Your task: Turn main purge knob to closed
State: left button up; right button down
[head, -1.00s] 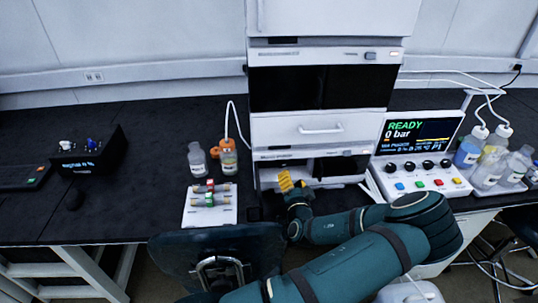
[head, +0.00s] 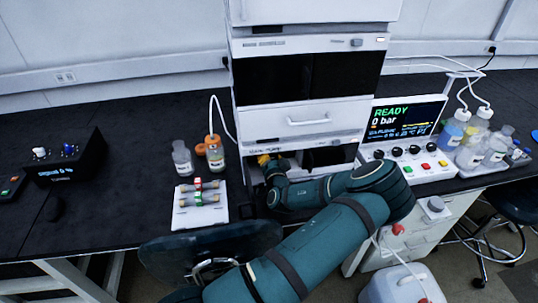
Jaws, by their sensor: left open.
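The chromatography stack (head: 308,113) stands at the back of the black bench, with white modules and dark windows. Its lowest module has an open bay (head: 329,155) under a white front strip. My left gripper (head: 263,159), with yellow fingertips, is at the left end of this bay. It is small and partly covered by its own dark body, and it is open. I cannot make out the main purge knob; the gripper and wrist cover that part of the module. I cannot tell whether the fingers touch anything. My right gripper is not in view.
A control panel (head: 405,140) reading READY, 0 bar stands right of the stack, with solvent bottles (head: 470,153) beyond. Left of the stack are two small bottles (head: 182,158) and a white tray (head: 200,215) with columns. A black box (head: 66,160) stands far left. A chair (head: 210,243) is in front.

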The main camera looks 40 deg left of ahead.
pick_arm(q)
jog(key=shift+w+a, duration=0.2)
jog(key=shift+a, duration=0.05)
grip_shut()
